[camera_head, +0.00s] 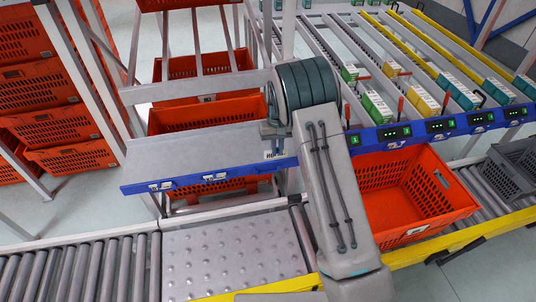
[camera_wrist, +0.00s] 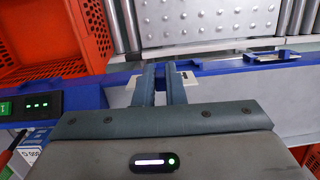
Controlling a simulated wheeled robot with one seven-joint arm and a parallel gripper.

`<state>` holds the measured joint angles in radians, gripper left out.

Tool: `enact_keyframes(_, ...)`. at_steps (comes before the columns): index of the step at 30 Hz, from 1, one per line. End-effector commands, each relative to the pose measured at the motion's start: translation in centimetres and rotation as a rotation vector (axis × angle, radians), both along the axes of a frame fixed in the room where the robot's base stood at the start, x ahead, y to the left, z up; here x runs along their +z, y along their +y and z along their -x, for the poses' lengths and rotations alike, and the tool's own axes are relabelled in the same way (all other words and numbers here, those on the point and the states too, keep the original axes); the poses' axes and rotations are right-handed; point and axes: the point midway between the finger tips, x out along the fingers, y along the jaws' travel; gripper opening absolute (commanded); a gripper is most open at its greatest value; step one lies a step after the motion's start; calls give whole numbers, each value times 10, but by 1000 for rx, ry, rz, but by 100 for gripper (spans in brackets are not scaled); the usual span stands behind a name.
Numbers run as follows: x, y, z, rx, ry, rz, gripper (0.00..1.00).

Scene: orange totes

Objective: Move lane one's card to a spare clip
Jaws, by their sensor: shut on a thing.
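A white card (camera_head: 274,155) with dark lettering, partly readable as "HO", shows at the blue rail (camera_head: 185,183) in the head view. My gripper (camera_head: 270,140) is at the card from above, its fingers shut on it. In the wrist view the fingers (camera_wrist: 160,78) cover the card's middle, and white parts of the card (camera_wrist: 189,80) show on either side. Whether the card also touches a clip is hidden. Two clips with no card visible, a left one (camera_head: 160,186) and a right one (camera_head: 214,178), sit on the rail left of my gripper.
Lit green displays (camera_head: 393,132) line the rail to the right, below flow lanes holding small boxes (camera_head: 424,102). An orange tote (camera_head: 405,195) stands below the rail, right of my arm. A bare grey shelf (camera_head: 190,150) lies behind the rail's left part. A studded plate (camera_head: 235,255) is in front.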

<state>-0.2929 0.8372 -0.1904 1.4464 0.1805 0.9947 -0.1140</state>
Motion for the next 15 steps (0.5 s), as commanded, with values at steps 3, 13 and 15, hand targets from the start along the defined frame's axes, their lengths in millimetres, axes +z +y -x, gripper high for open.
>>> enact_keyframes(3,-13,16,-13,21,14,7,0)
enact_keyframes(13,-17,32,-23,40,32,17,0)
enact_keyframes(15,-18,32,-23,40,32,17,0)
